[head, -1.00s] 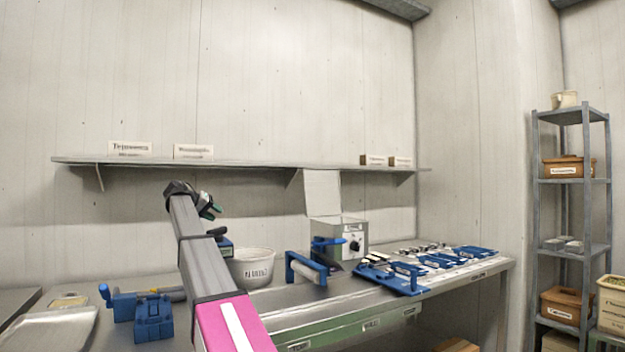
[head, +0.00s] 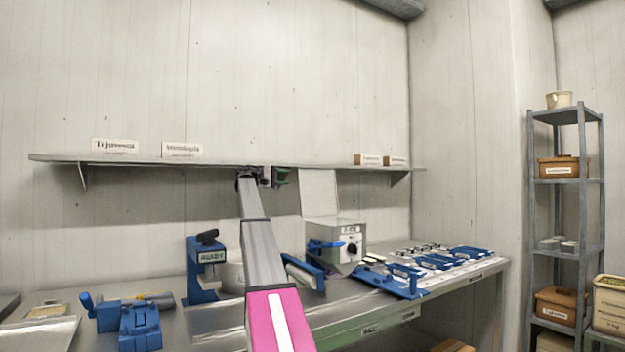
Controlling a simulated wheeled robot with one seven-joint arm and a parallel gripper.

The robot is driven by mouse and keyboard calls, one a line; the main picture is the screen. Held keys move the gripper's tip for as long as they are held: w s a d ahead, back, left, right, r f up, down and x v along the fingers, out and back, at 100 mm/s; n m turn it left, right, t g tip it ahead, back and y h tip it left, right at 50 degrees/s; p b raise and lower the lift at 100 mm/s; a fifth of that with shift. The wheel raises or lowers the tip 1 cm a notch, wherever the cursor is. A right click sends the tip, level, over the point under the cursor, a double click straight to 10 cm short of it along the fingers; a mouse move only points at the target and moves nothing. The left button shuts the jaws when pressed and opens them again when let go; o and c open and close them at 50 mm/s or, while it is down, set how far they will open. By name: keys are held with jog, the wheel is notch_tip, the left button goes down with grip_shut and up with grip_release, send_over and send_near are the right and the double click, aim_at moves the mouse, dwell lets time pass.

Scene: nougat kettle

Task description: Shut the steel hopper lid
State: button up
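The steel hopper (head: 336,239) is a grey box on the bench, with a dial on its front and a blue handle at its left. Its lid (head: 319,193) stands up, open, at the back of the box. My gripper (head: 282,177) is at the end of my raised arm, just left of the lid's upper edge and near the wall shelf's front. It is small and dark here, and I cannot tell whether its fingers are apart. I cannot tell whether it touches the lid.
A wall shelf (head: 225,163) with small label boxes runs behind my gripper. A blue stand (head: 203,270) and a partly hidden white bowl (head: 231,277) are left of my arm. Blue tools (head: 437,262) lie right of the hopper. A grey rack (head: 565,182) stands at right.

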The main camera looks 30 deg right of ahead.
aim_at(310, 177)
jog(key=x, duration=1.1)
jog(key=shift+d+r, duration=0.1)
jog(key=shift+d, duration=0.05)
jog(key=shift+s, duration=0.1)
grip_shut()
